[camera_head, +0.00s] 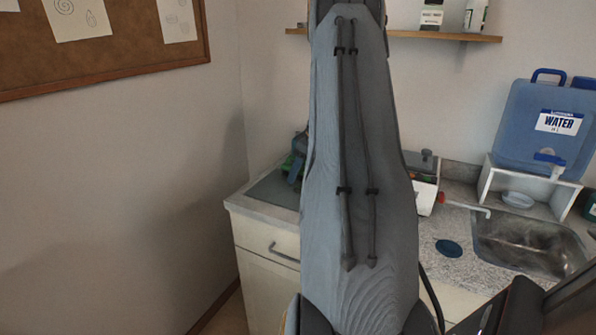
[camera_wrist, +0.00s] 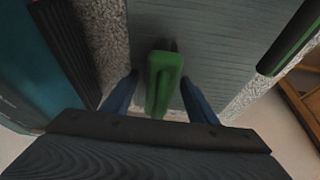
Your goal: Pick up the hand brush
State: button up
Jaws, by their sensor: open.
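A green, rounded, handle-like object (camera_wrist: 164,84) lies between my gripper's fingers in the wrist view, with a dark part at its far end. It looks like the hand brush, though bristles are not clearly seen. My gripper (camera_wrist: 159,78) is open, with one blue finger on each side of the green part. I cannot tell whether either finger touches it. In the head view, a green and dark shape (camera_head: 297,160) shows on the counter, mostly hidden behind my arm.
A grey ribbed mat (camera_wrist: 215,60) lies under the green object on the speckled counter. A black and green object (camera_wrist: 290,40) is at the right, near the counter edge. A teal object (camera_wrist: 35,70) stands at the left. A sink (camera_head: 530,245) and blue water container (camera_head: 545,125) are farther right.

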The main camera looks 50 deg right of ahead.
jog(key=c, duration=1.2)
jog(key=shift+r, duration=0.1)
